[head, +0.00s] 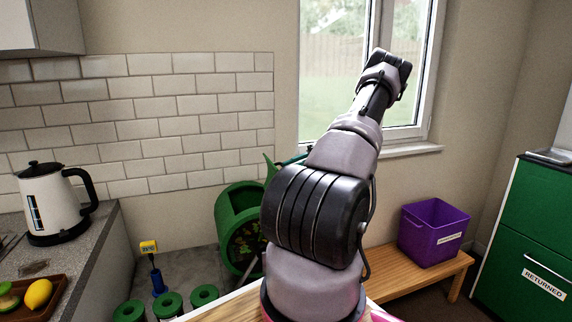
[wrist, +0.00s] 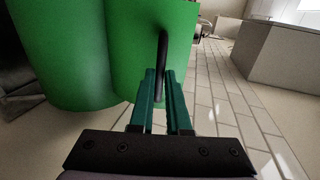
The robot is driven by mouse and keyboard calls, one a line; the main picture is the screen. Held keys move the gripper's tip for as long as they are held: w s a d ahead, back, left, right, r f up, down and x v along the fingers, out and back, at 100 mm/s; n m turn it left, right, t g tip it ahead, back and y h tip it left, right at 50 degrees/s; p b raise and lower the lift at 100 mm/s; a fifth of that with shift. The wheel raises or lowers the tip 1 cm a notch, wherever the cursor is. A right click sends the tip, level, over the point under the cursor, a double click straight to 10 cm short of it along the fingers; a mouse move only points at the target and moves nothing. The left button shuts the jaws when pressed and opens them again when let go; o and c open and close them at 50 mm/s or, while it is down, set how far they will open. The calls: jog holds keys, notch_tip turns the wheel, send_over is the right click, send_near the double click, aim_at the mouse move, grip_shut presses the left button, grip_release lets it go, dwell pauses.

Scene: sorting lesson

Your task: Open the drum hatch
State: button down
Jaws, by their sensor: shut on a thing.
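The green drum (head: 231,205) stands on the floor left of my arm in the head view, its right part hidden by my arm. Its round end shows dark with small coloured patches. In the wrist view the drum's green curved wall (wrist: 65,50) fills the upper left. A second curved green panel (wrist: 180,30), likely the hatch, stands beside it with a thin black handle (wrist: 161,55). My gripper (wrist: 159,78) has its teal fingers shut on this handle. In the head view the fingers are mostly hidden behind my arm. How far the hatch stands open I cannot tell.
A purple bin (head: 432,235) stands on a wooden bench (head: 400,275) at right, beside a green cabinet (head: 535,240). A kettle (head: 50,205) and a tray with a lemon (head: 38,293) are on the left counter. Several green-topped cylinders (head: 168,305) stand in front.

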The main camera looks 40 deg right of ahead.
jog(key=shift+s+d+f, duration=0.2)
jog(key=shift+d+f, duration=0.05)
jog(key=shift+f, duration=0.3)
jog(key=c, duration=0.9)
grip_release()
jog(key=shift+d, duration=0.1)
jog(key=v, duration=1)
jog(key=shift+d+r, duration=0.2)
jog(key=shift+d, duration=0.05)
